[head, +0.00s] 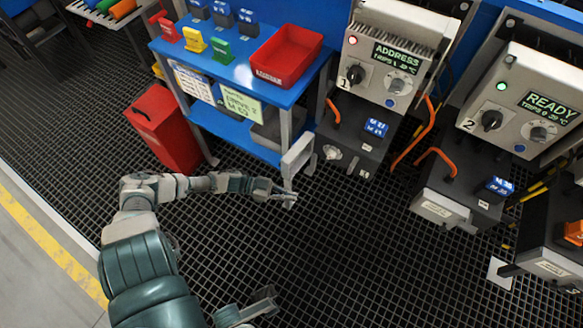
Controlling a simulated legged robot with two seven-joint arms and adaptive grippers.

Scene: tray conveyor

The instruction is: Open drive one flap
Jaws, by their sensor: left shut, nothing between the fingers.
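Drive one (398,55) is the grey unit marked 1, with "ADDRESS" on its screen and a red lamp. Its dark lower box (372,152) shows an exposed round pale fitting at the front left. A light grey panel (299,153) stands out to the left of that box and looks like its flap swung open; its hinge is not clear. My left gripper (290,198) is shut and empty, just below this panel; whether it touches cannot be told. Part of my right gripper (262,303) shows at the bottom edge.
Drive two (522,100), reading "READY", stands to the right with its light flap (440,209) closed. A blue table (228,68) with a red tray (288,55) and a red bin (165,128) stand left. Orange cables loop between the drives. The grid floor ahead is clear.

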